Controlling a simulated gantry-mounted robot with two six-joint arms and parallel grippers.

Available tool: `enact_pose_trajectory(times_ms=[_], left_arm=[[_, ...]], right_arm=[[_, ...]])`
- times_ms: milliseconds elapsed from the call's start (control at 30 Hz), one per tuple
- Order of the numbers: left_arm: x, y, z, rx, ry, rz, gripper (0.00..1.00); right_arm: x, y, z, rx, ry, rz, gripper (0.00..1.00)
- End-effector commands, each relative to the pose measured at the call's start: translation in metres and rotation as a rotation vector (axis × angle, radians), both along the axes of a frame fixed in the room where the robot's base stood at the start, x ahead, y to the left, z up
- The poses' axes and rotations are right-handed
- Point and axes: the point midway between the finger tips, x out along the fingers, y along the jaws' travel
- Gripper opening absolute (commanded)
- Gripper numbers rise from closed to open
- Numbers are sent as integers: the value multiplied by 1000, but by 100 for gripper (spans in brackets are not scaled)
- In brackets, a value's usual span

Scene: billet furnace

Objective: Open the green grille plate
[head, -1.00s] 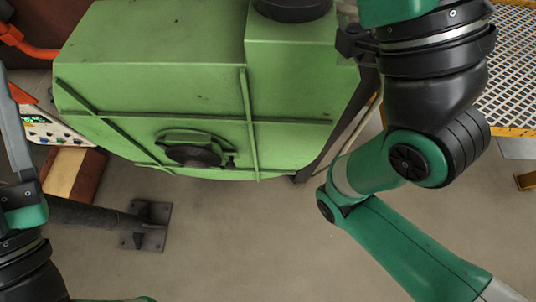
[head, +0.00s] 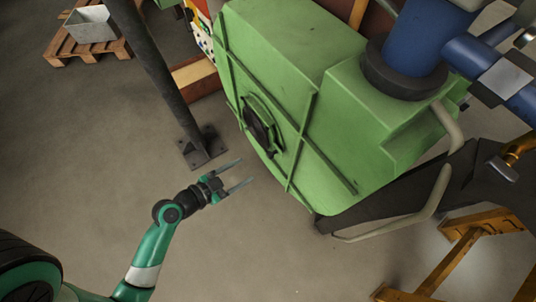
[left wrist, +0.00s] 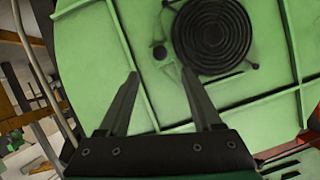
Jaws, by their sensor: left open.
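The green grille plate (head: 262,124) is on the front face of the green furnace housing (head: 290,60). It carries a dark round grille and looks closed against the housing. My right gripper is out of view.
A dark post (head: 165,85) on a bolted foot stands left of the housing, close to my left gripper. A wooden pallet with a grey bin (head: 90,25) is at the upper left. Orange stands (head: 470,235) are at the lower right. The lower middle floor is clear.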

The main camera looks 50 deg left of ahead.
Motion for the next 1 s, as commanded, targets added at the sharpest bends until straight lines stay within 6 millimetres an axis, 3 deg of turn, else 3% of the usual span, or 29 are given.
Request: enact_pose_trajectory(times_ms=[400, 567, 833, 1000], left_arm=[[81, -1, -33, 2, -5, -3, 66], [95, -1, -37, 2, -4, -2, 66], [97, -1, -37, 2, -3, -2, 66], [97, -1, -37, 2, -3, -2, 36]], right_arm=[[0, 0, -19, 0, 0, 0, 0], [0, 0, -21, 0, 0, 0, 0], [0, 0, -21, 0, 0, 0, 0], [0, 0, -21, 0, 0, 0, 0]])
